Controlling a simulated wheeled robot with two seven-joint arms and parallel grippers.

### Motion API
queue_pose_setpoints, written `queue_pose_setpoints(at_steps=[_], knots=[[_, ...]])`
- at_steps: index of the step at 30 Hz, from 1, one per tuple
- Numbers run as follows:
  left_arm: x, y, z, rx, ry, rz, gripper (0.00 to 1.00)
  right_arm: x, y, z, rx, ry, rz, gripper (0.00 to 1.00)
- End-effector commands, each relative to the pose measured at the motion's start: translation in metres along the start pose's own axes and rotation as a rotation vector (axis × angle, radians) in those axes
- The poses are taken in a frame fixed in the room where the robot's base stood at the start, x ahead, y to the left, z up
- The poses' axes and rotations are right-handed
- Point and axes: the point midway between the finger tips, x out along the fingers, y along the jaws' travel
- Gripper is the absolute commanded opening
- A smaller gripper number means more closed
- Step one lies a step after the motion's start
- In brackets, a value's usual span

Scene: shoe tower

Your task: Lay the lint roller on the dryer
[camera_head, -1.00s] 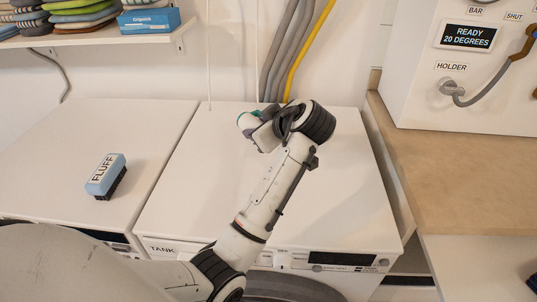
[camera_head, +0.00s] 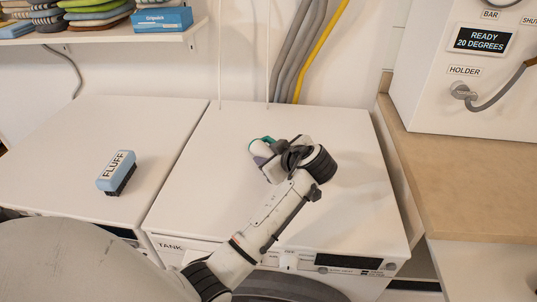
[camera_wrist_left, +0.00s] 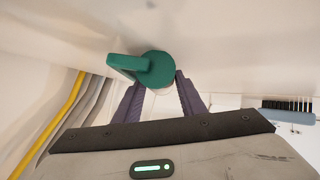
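The lint roller has a teal-green handle end (camera_head: 262,142) in the head view. In the left wrist view, its green part (camera_wrist_left: 155,68) shows beyond my fingertips, with a pale section between them. My left gripper (camera_head: 268,153) reaches over the white machine marked TANK (camera_head: 215,190), which I take as the dryer. In the wrist view, the purple fingers (camera_wrist_left: 158,88) lie on both sides of the roller and appear closed on it. Whether the roller touches the machine's top is unclear. My right gripper is out of view.
A blue brush marked FLUFF (camera_head: 116,172) lies on the left white machine (camera_head: 70,130). A shelf (camera_head: 110,36) with folded cloths and a blue box (camera_head: 162,19) hangs above. A beige counter (camera_head: 460,180) stands right. The TANK machine's top is otherwise clear.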

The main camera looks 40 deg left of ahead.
Motion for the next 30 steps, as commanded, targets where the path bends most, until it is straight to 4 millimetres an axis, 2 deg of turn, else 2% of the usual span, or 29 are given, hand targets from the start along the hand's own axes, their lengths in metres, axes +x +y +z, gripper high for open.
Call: queue_pose_setpoints(at_steps=[11,17,24,30], knots=[[-0.004,0.001,-0.001,0.0,-0.001,0.0,0.44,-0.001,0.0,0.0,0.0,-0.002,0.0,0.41],[-0.035,0.001,0.0,-0.002,-0.005,0.003,0.44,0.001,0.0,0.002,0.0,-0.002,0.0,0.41],[-0.087,0.001,0.0,-0.001,-0.004,0.003,0.44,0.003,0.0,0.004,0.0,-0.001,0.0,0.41],[-0.114,0.001,-0.001,0.0,-0.001,0.001,0.44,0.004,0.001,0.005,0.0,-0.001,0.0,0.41]])
